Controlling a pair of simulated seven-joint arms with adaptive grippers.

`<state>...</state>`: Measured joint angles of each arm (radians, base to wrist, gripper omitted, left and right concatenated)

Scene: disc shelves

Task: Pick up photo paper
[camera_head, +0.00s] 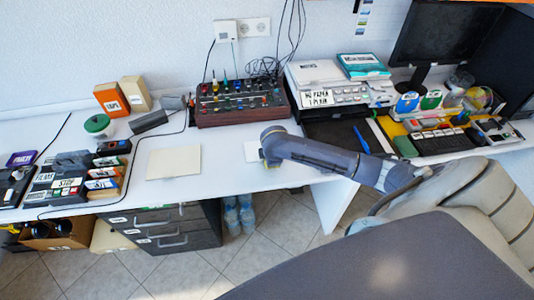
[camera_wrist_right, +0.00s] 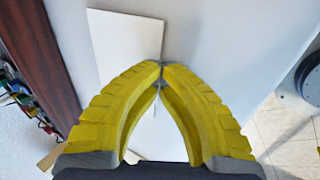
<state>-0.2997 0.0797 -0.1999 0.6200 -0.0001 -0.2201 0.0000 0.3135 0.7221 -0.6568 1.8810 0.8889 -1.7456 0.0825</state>
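A small white sheet (camera_head: 252,151), likely the photo paper, lies on the white desk in front of the mixer. In the right wrist view the white sheet (camera_wrist_right: 125,48) shows behind and between the yellow fingers. My right gripper (camera_head: 266,156) is at the right side of the sheet, partly covering it. In the wrist view the right gripper's fingertips (camera_wrist_right: 163,68) meet over the sheet's right edge. I cannot tell whether the sheet is pinched between them. A larger cream sheet (camera_head: 173,162) lies farther left on the desk. My left gripper is out of view.
A brown-sided mixer (camera_head: 240,102) with cables stands behind the sheet; its side edge also shows in the wrist view (camera_wrist_right: 40,55). A printer (camera_head: 325,85) is to the right. Label boxes and machines (camera_head: 75,180) crowd the left. Drawers (camera_head: 165,228) stand below. Desk around the cream sheet is clear.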

